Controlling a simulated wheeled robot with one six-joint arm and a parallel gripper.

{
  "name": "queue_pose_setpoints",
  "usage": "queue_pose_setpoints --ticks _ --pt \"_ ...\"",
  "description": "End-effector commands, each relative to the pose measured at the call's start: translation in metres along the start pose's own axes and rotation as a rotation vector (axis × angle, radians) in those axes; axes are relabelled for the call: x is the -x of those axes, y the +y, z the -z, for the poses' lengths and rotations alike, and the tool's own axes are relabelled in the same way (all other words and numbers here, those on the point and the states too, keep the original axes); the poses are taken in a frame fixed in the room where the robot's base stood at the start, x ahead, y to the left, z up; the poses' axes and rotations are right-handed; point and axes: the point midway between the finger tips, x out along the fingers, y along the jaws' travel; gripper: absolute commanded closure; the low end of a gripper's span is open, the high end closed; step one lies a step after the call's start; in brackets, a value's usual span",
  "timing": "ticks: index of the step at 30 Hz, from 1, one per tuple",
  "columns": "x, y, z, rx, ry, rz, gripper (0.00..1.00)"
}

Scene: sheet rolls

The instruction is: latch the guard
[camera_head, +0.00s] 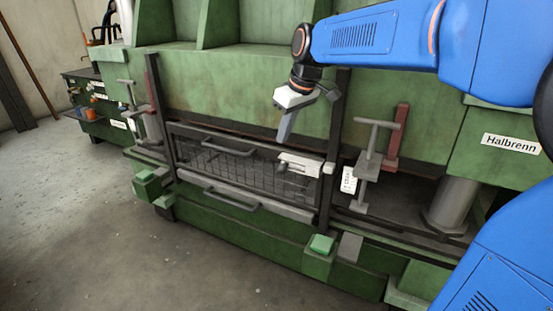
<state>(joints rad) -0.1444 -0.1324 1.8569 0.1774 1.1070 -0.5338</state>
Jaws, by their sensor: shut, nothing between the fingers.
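The guard (225,165) is a dark mesh panel in a black frame between two upright posts on the green machine. It stands low in its frame, with a bar handle (228,150) near its top edge. The latch (300,163) is a pale metal piece at the guard's upper right, by the right post (327,200). Whether it is engaged I cannot tell. My gripper (285,138) is shut and empty. It points down above the latch, slightly left of it in the picture, and appears apart from it.
A second handle (231,202) sticks out below the mesh. A grey T-shaped clamp (372,150) and a red upright bar (397,135) stand right of the guard. Green blocks (319,252) jut from the front edge. A cluttered bench (95,105) stands far left. The floor in front is clear.

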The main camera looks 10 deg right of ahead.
Motion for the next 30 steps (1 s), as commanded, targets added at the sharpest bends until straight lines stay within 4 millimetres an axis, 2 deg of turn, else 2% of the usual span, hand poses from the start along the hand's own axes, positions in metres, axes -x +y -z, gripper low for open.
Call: queue_pose_setpoints --ticks 3,9,23,26,30 --pt "-0.006 0.004 0.021 0.034 -0.001 0.013 1.0" --pt "-0.011 0.005 0.036 0.062 0.0 0.025 1.0" --pt "-0.014 0.005 0.037 0.064 -0.001 0.026 1.0" --pt "-0.022 0.005 0.037 0.065 -0.001 0.027 1.0" --pt "-0.043 0.004 0.036 0.065 -0.002 0.027 1.0"
